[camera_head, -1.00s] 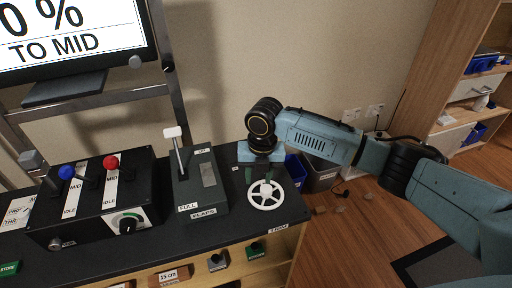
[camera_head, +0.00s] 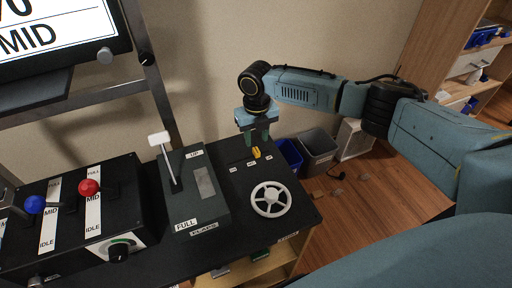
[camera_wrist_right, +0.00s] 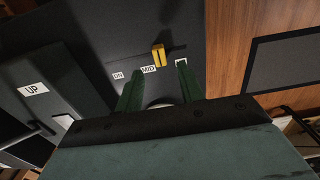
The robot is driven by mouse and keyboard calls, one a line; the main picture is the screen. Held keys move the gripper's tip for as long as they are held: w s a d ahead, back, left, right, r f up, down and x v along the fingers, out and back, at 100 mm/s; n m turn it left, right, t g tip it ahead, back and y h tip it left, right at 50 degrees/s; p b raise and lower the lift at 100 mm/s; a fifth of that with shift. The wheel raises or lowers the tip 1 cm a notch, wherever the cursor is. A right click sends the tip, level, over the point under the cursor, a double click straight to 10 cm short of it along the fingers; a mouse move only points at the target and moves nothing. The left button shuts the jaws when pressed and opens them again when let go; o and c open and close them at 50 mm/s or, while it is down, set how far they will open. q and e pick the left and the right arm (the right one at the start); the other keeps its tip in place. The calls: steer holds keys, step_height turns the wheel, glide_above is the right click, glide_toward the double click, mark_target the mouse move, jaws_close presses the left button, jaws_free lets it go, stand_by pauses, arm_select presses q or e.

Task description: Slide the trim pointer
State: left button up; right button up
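The yellow trim pointer (camera_head: 256,153) stands in a slot near the back of the dark console, with small DN, MID and third labels in front of it. In the right wrist view the pointer (camera_wrist_right: 159,55) is between the MID label (camera_wrist_right: 148,69) and the partly covered third label (camera_wrist_right: 181,63), closer to MID. My right gripper (camera_head: 258,140) hangs just above and behind it with green fingers apart. In the wrist view the open fingers (camera_wrist_right: 159,82) straddle the pointer's line, with no contact visible.
A white trim wheel (camera_head: 270,199) sits in front of the pointer. The flaps box (camera_head: 192,190) with its white-topped lever stands to the left, and a throttle box (camera_head: 75,215) further left. Bins (camera_head: 318,150) stand on the floor beyond the console's right edge.

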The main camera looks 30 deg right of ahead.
mark_target(256, 150)
step_height(256, 150, down, 4)
steer(key=shift+f, duration=0.1)
steer(key=shift+f+b, duration=0.3)
steer(key=shift+f, duration=0.15)
steer(key=shift+c, duration=1)
jaws_close()
arm_select(q)
steer(key=shift+w+a+f, duration=0.2)
steer(key=shift+w, duration=0.3)
steer(key=shift+w+a+f, duration=0.15)
steer(key=shift+w+f, duration=0.05)
steer(key=shift+w, duration=0.3)
